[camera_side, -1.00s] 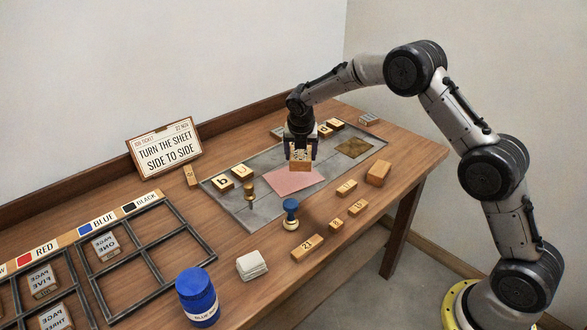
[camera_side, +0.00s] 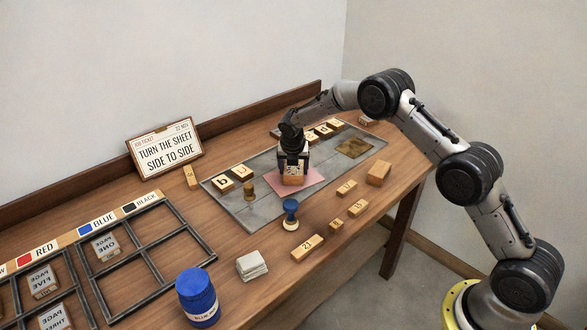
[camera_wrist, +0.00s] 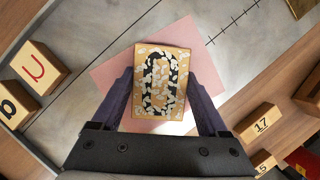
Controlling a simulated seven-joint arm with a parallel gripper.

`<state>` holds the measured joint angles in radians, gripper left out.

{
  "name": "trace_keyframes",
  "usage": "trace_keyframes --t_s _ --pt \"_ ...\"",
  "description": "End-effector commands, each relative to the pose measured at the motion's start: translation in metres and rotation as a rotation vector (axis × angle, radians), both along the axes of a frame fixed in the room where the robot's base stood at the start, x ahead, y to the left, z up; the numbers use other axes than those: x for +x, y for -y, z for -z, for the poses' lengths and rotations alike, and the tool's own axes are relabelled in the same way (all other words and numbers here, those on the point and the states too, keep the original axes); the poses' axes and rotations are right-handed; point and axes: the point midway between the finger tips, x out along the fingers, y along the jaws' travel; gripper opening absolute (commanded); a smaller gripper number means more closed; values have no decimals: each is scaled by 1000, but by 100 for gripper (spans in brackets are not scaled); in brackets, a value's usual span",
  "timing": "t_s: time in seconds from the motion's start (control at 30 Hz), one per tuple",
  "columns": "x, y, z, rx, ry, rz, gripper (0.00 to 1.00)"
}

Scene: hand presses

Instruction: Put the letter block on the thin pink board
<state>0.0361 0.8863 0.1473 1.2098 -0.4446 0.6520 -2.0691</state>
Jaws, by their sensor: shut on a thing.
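The letter block (camera_side: 293,180) is a wooden block with a dark letter under pale flecks on its top. It also shows in the wrist view (camera_wrist: 160,82), where the letter looks like a rounded outline. My gripper (camera_side: 293,172) is shut on it, one finger at each side; the fingers also show in the wrist view (camera_wrist: 162,100). The thin pink board (camera_side: 314,184) lies flat on the grey plate, and its edges show around the block in the wrist view (camera_wrist: 112,75). The block is over the board; I cannot tell whether its underside touches it.
Blocks "b" (camera_side: 223,184) and "U" (camera_side: 242,172) stand left of the board. Numbered blocks, such as "17" (camera_side: 346,187), lie to the right. A brown patch (camera_side: 354,148) lies on the grey plate (camera_side: 245,215).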

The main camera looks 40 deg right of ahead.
Motion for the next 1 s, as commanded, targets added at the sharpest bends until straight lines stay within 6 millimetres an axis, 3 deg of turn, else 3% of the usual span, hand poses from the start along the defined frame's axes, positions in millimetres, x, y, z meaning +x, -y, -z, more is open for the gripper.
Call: trace_keyframes --t_s 0.07,0.1,0.23,0.57,1.0 --pt "0 0 2 0 0 0 15" --pt "0 0 3 0 0 0 79" --pt "0 0 3 0 0 0 100" --pt "0 -1 -4 0 1 0 100" --pt "-22 -23 -79 0 2 -2 100"
